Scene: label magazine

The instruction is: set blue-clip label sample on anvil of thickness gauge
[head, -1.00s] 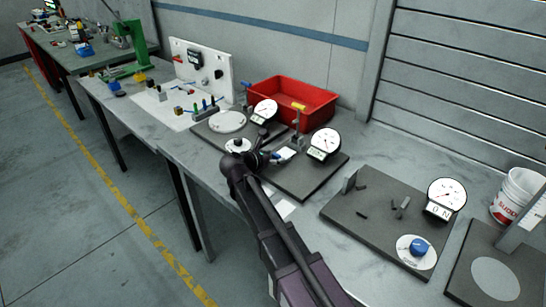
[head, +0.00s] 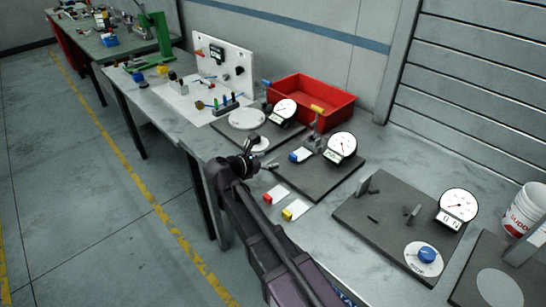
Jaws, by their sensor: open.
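The blue-clip label sample (head: 300,155) is a white card with a blue clip at its left end. It lies at the thickness gauge (head: 341,148), which has a round white dial and a small post, on a dark base plate. The card's right end is close to the gauge's measuring point. The anvil is too small to make out, so I cannot tell how squarely the card rests on it. My gripper (head: 268,166) is open and empty, to the left of the blue clip and apart from it.
A red-clip sample (head: 276,194) and a yellow-clip sample (head: 294,210) lie on the bench near my arm. Another dial gauge (head: 285,110) stands behind left, a third (head: 458,205) at right. A red bin (head: 335,108) stands behind.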

